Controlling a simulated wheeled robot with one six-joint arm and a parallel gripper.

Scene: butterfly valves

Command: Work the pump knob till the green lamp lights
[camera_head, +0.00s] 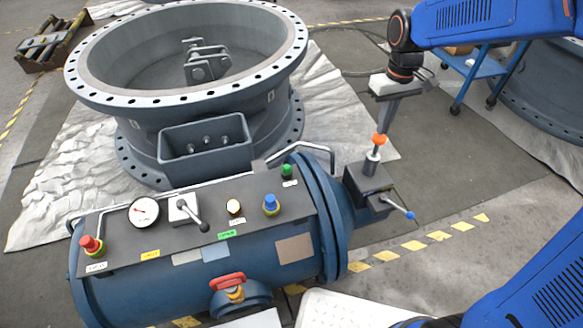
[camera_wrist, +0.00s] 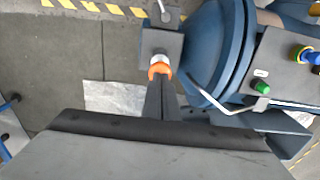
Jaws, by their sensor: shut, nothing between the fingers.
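The orange pump knob (camera_head: 379,139) sits on top of a short metal rod above a dark block at the right end of the blue cylinder. It also shows in the wrist view (camera_wrist: 159,69). My gripper (camera_head: 383,128) points down from above with its fingers shut and empty. The fingertips (camera_wrist: 160,82) are at the top of the knob, touching or very close; I cannot tell which. The green lamp (camera_head: 286,171) stands on the panel's right end and also shows in the wrist view (camera_wrist: 262,88). It looks plain green, with no clear glow.
The panel (camera_head: 120,245) carries a gauge (camera_head: 144,211), a lever (camera_head: 190,210), a pale bright lamp (camera_head: 234,207), a blue knob (camera_head: 270,204) and a red knob (camera_head: 91,245). A bent handle (camera_head: 318,147) and blue-tipped lever (camera_head: 400,208) are near the orange knob. Floor to the right is clear.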

